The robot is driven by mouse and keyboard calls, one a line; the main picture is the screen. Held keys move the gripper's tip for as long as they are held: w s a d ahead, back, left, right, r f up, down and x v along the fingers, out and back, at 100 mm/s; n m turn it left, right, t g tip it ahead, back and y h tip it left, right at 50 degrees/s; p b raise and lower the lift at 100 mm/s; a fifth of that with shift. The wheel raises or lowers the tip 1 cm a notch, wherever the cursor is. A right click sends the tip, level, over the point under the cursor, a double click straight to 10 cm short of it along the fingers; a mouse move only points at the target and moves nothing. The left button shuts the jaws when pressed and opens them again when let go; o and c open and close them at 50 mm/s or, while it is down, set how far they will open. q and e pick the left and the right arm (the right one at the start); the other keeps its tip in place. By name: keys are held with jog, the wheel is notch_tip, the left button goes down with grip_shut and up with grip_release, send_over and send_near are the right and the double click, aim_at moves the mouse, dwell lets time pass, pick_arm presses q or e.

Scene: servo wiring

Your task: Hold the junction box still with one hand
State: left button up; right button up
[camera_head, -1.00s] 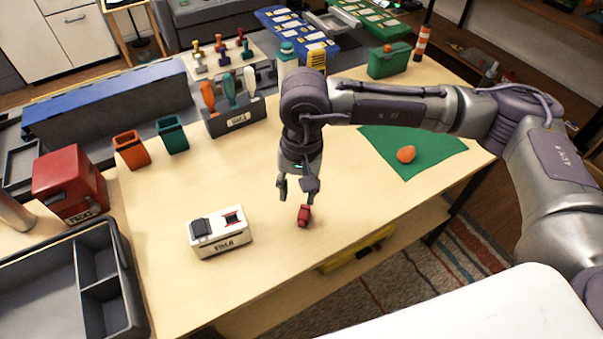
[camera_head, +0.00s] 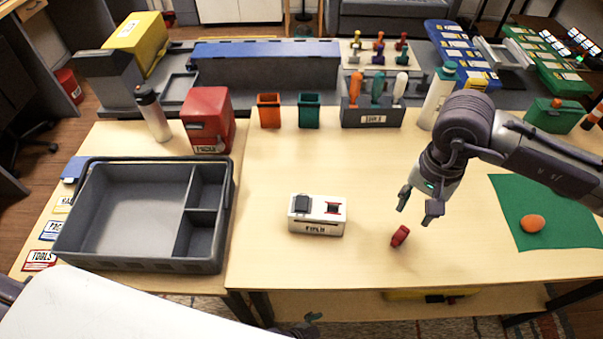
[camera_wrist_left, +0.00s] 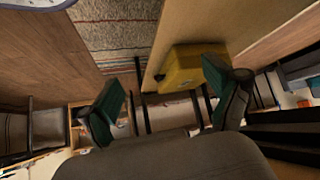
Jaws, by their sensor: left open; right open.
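The white junction box (camera_head: 322,227) with a "FIELD" label, a dark block and a red-and-dark socket on top stands near the table's front, in the middle of the head view. A small red connector (camera_head: 400,236) lies on the table to its right. My right gripper (camera_head: 418,207) is open and empty, above and slightly right of the red connector, apart from the box. My left gripper (camera_wrist_left: 163,82) shows in the left wrist view, open with nothing between its green-padded fingers. It points at the space under the table, away from the box.
A grey divided tray (camera_head: 226,215) fills the table's left. A red box (camera_head: 208,118), orange cup (camera_head: 269,111), green cup (camera_head: 308,110) and tool holder (camera_head: 372,115) stand behind. A green mat (camera_head: 520,200) bears an orange ball. A yellow case (camera_wrist_left: 190,68) is below the table.

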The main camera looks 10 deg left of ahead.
pick_arm(q)
jog(key=s+d+r+m+g+h, duration=0.1)
jog(key=s+d+r+m+h, duration=0.25)
jog(key=d+r+m, duration=0.4)
jog(key=s+d+r+m+g+h, duration=0.15)
jog(key=d+r+m+h, duration=0.3)
jog(key=d+r, duration=0.45)
jog(key=s+a+r+m+g+h, duration=0.15)
jog(key=r+m+g, duration=0.25)
jog(key=r+m, duration=0.4)
jog(key=s+a+r+m+g, duration=0.1)
jog(key=s+r+m+g, duration=0.25)
jog(key=r+m, duration=0.5)
jog(key=s+a+r+m+g+h, duration=0.1)
jog(key=s+a+r+m+g, duration=0.1)
jog(key=r+m+g, duration=0.4)
jog(key=m+t+y, duration=0.8)
jog(key=t+y, duration=0.3)
jog(key=y, duration=0.2)
send_near(326, 215)
jog(key=x, duration=0.4)
jog(key=w+x, duration=0.1)
jog(key=x, duration=0.3)
jog(key=a+x, duration=0.1)
jog(key=x, duration=0.3)
jog(key=shift+w+f, duration=0.4)
jog(key=shift+f, duration=0.2)
